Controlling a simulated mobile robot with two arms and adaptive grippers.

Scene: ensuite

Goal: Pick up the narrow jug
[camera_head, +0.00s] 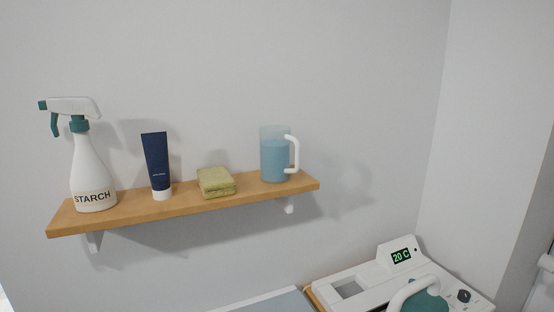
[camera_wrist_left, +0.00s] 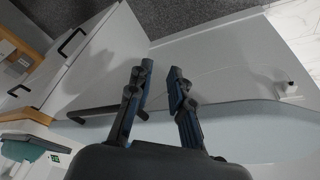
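The narrow jug (camera_head: 275,160) stands upright near the right end of a wooden wall shelf (camera_head: 190,207) in the head view. It is clear, holds blue liquid, and its white handle (camera_head: 294,154) points right. My left gripper (camera_wrist_left: 159,78) shows in the left wrist view with its two dark fingers apart and nothing between them. The jug does not show clearly in that view. Neither gripper is in the head view, and my right gripper is in no view.
A white starch spray bottle (camera_head: 92,172), a dark blue tube (camera_head: 156,163) and a green sponge (camera_head: 216,182) stand left of the jug. A white appliance with a 20 C display (camera_head: 401,256) is below right. The wall above the shelf is bare.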

